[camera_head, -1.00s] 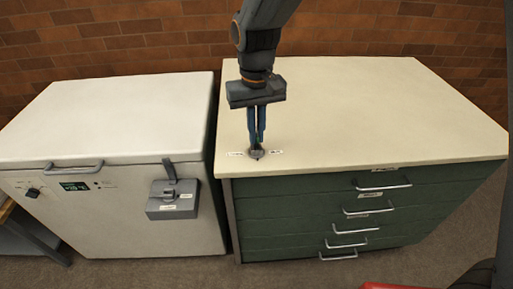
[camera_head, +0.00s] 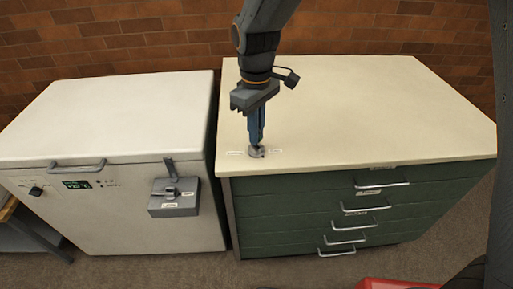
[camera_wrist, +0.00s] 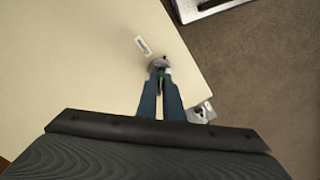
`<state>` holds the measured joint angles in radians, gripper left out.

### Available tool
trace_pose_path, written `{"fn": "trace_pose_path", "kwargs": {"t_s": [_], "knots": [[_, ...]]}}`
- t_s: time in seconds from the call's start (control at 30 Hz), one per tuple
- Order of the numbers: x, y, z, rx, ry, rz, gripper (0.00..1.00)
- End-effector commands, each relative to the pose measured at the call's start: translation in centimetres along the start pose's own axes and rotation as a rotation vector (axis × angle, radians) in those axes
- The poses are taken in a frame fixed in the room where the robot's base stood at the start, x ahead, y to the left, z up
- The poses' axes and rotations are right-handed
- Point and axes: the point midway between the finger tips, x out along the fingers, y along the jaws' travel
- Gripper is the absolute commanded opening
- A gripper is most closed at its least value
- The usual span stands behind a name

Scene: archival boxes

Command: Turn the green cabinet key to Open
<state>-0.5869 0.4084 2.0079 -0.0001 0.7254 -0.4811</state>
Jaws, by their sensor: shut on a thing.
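The green cabinet (camera_head: 300,205) stands at the right with a cream top (camera_head: 370,110). The key and its round grey lock (camera_head: 257,154) sit on the top near its front left corner. My gripper (camera_head: 256,143) points down and is shut on the key. In the wrist view the blue fingers (camera_wrist: 161,72) close on a small green piece at the round lock (camera_wrist: 157,62). A small white label (camera_wrist: 143,45) lies beside the lock. In the head view, labels sit on both sides of the lock (camera_head: 235,153); their text is too small to read. The fingers hide most of the key.
A white chest freezer (camera_head: 120,110) stands to the left, with a narrow gap between it and the cabinet. A grey latch box (camera_head: 174,205) is on its front. Drawer handles (camera_head: 382,184) stick out of the cabinet front. The rest of the cabinet top is clear.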

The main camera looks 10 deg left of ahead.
Motion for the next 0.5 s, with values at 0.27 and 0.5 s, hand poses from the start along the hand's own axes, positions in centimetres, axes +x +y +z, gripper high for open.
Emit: {"fn": "trace_pose_path", "kwargs": {"t_s": [0.27,0.5], "knots": [[-0.02,-0.02,0.01,-0.047,0.0,0.0,0.0],[-0.09,-0.03,0.01,-0.342,0.0,0.0,0.0]]}}
